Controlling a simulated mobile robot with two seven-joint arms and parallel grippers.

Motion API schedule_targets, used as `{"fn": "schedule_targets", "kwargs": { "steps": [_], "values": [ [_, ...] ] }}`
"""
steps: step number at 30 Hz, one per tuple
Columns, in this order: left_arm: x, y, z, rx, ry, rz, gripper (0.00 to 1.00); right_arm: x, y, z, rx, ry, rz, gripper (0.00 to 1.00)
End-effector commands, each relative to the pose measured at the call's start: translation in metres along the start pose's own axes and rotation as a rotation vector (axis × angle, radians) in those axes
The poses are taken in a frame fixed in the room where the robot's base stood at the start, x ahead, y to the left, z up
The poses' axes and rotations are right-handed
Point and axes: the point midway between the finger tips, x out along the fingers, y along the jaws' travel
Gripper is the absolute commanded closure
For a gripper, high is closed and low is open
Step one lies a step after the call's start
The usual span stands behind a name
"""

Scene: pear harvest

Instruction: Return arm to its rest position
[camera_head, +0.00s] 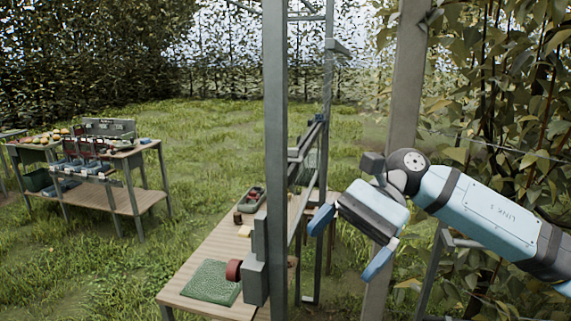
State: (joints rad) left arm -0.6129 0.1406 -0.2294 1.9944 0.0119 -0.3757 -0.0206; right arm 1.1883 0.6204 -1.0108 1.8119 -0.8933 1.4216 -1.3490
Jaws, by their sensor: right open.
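My right gripper (350,248) shows at the right of the head view, at the end of my light-blue right arm (487,216), which comes in from the right edge. Its two blue-tipped fingers are spread wide apart and nothing is between them. It hangs in the air beside a grey-brown post, to the right of the wooden bench. My left gripper is not in view.
A wooden bench (222,262) with a green mat (211,282) stands at lower centre, beside a tall grey post (274,150). A second post (405,90) rises near my right arm. Leafy branches (500,80) fill the right. A table (127,198) with produce stands far left; grass lies between.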

Motion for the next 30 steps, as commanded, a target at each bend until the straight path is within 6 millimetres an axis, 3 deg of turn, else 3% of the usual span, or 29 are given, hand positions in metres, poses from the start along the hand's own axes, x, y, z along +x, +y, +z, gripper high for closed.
{"fn": "schedule_targets", "kwargs": {
  "steps": [1, 6, 14, 19, 23, 29, 30],
  "values": [
    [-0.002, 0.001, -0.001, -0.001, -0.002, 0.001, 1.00, 0.018, -0.003, -0.001, 0.071, -0.113, -0.047, 0.03],
    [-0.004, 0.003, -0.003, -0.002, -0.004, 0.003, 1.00, 0.051, -0.015, -0.001, 0.349, -0.479, -0.204, 0.03],
    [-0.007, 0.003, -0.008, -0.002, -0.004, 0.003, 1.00, 0.065, -0.022, -0.032, 0.868, -1.065, -0.380, 0.03],
    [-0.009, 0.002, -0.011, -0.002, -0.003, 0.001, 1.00, 0.067, -0.007, -0.081, 1.242, -1.463, -0.457, 0.03],
    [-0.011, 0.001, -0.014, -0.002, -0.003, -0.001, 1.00, 0.075, 0.019, -0.132, 1.531, -1.780, -0.499, 0.03],
    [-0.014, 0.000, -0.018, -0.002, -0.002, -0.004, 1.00, 0.108, 0.094, -0.215, 1.955, -2.297, -0.540, 0.03],
    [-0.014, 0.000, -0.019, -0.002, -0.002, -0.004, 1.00, 0.119, 0.114, -0.230, -1.962, 2.321, 0.529, 0.03]
  ]
}}
